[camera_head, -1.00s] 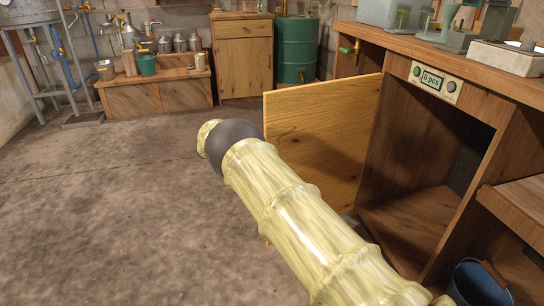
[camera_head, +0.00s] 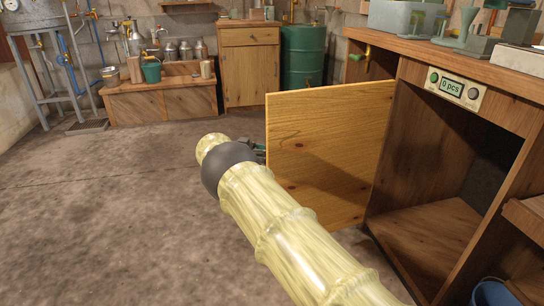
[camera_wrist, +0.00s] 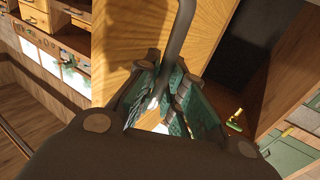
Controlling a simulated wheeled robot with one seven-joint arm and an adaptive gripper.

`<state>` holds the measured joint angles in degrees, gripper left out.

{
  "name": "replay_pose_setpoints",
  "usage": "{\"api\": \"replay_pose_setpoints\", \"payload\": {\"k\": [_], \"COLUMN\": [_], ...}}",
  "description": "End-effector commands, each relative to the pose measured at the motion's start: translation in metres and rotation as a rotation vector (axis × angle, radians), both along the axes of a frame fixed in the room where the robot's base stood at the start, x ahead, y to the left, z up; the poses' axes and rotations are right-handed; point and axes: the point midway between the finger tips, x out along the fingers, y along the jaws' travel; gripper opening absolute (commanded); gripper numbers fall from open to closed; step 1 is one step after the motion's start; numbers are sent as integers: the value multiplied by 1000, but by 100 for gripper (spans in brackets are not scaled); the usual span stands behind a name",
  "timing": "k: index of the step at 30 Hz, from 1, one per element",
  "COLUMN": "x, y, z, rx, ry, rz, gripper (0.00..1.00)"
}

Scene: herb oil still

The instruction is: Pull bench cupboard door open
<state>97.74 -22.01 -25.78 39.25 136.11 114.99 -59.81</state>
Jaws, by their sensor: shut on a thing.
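The bench cupboard door (camera_head: 322,150) is a light wooden panel, standing well open from the bench front in the head view. The cupboard (camera_head: 425,225) behind it shows an empty-looking interior. My gripper (camera_head: 259,149) is at the door's free edge, mostly hidden behind my arm. In the wrist view my gripper (camera_wrist: 165,88) has its green-padded fingers closed around a dark bar handle (camera_wrist: 181,35). The door panel (camera_wrist: 122,45) fills the area behind it. The lower end of the handle is hidden between the fingers.
The bench top (camera_head: 450,57) carries a grey bin and equipment. A counter panel (camera_head: 452,87) sits above the cupboard. A blue bucket (camera_head: 492,293) stands at the lower right. Bare floor (camera_head: 110,215) is free to the left. A green drum (camera_head: 303,57) stands at the back.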

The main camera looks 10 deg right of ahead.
Motion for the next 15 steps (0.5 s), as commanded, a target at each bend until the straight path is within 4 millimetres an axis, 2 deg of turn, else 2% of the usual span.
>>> {"api": "replay_pose_setpoints", "payload": {"k": [2, 3, 6, 15], "x": [0, 0, 0, 1], "y": [-7, -7, -5, 2], "z": [0, 0, 0, 0], "rx": [-1, -1, -1, -1], "ry": [2, 2, 2, 0], "rz": [-5, -5, -4, 4], "gripper": [0, 14, 32, 33]}}
